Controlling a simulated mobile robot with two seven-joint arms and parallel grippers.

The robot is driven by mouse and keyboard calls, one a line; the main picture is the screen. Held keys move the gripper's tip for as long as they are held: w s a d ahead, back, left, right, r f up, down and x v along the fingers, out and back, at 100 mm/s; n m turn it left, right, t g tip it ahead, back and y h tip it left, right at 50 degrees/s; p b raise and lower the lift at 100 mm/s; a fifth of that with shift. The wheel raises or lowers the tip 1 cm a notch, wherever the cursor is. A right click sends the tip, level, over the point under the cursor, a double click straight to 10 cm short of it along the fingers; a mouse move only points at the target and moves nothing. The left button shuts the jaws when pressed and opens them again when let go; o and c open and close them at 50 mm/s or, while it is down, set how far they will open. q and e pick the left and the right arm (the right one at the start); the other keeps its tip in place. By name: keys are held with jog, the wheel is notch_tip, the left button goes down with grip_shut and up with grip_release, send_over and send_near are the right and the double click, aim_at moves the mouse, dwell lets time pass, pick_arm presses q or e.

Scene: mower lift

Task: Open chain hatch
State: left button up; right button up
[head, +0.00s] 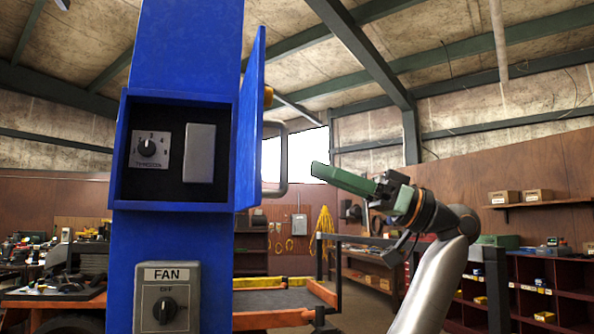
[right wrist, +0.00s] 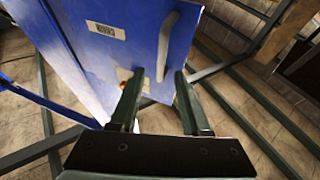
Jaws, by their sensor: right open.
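A blue hatch door (head: 248,125) stands swung open at the right side of a recessed box (head: 172,192) on a blue column. Its grey bar handle (head: 283,160) sticks out on the door's right side. The handle also shows in the right wrist view (right wrist: 162,48), beyond the fingertips. My right gripper (head: 318,174) is to the right of the handle, apart from it, with green fingers pointing left. In the right wrist view the fingers (right wrist: 158,85) are spread and empty, with the door face beyond them. My left gripper is not in view.
Inside the box are a dial (head: 148,148) and a grey plate (head: 200,153). A FAN switch box (head: 167,297) is mounted below on the column (head: 190,40). An orange-edged platform (head: 270,318) and red shelves (head: 540,290) stand behind. The air around my right gripper looks clear.

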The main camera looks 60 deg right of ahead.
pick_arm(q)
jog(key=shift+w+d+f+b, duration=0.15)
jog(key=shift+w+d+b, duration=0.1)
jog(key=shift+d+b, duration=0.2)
pick_arm(e)
jog(key=v, duration=0.5)
jog(key=shift+s+d, duration=0.1)
jog(key=shift+s, duration=0.1)
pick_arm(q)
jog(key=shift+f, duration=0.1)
